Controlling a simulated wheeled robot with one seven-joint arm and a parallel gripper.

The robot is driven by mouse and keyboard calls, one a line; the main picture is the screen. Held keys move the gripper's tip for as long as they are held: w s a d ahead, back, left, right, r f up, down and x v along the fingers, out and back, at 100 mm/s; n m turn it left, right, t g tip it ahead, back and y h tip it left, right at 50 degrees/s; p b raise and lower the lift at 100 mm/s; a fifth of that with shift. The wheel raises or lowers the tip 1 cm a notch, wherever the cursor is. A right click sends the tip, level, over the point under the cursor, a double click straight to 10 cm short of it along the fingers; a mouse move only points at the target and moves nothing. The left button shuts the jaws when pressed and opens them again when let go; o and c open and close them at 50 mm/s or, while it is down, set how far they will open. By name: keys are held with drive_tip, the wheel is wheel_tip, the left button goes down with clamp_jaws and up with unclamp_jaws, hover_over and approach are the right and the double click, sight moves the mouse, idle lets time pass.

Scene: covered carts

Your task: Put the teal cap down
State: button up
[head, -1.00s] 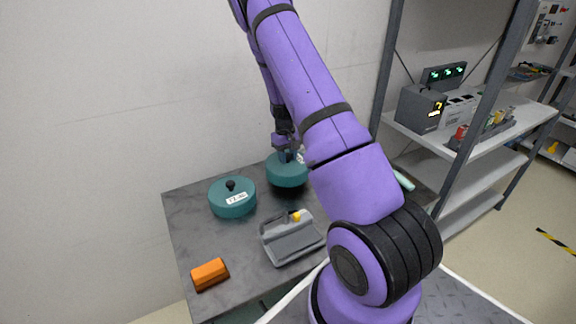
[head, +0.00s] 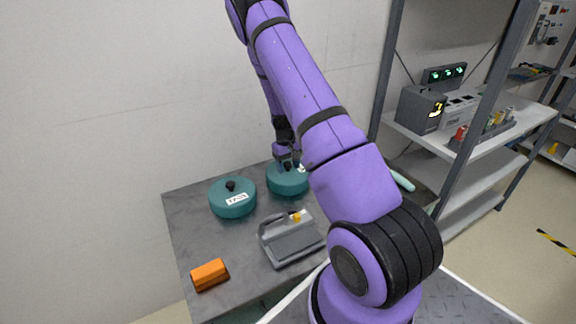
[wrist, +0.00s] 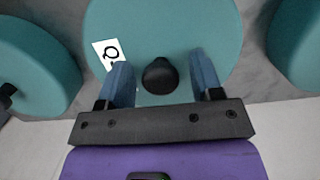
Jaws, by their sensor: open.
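A round teal cap (head: 287,180) with a black knob and a white label rests on the dark table at the back, by the wall. My gripper (head: 287,160) is just above it. In the wrist view the cap (wrist: 200,25) fills the upper middle, and my gripper (wrist: 159,80) has its two blue fingers apart on either side of the black knob (wrist: 160,75), with gaps to it. A second teal cap (head: 232,203) with a black knob and label sits to the left on the table. My arm hides the table's right part.
The dark table (head: 190,235) also holds a grey tray-like holder (head: 292,246) with a yellow part and an orange block (head: 210,274). In the wrist view another teal round thing (wrist: 298,45) is at the right edge. A metal shelf (head: 445,150) stands to the right.

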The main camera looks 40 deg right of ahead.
wheel_tip(320, 180, up, 12)
drive_tip(key=w, duration=0.2)
drive_tip(key=s+a+r+t, duration=0.25)
drive_tip(key=a+r, duration=0.65)
drive_tip(key=r, duration=0.5)
drive_tip(key=s+a+r+n+t, duration=0.2)
drive_tip(key=s+a+r+t, duration=0.1)
drive_tip(key=s+a+r, duration=1.3)
drive_tip(key=s+a+r+n+t, duration=0.1)
drive_tip(key=s+a, duration=0.2)
drive_tip(key=s, duration=0.9)
drive_tip(key=shift+s+r, duration=0.2)
drive_tip(key=shift+r, duration=0.1)
drive_tip(key=shift+t, duration=0.25)
drive_tip(key=shift+c, duration=0.4)
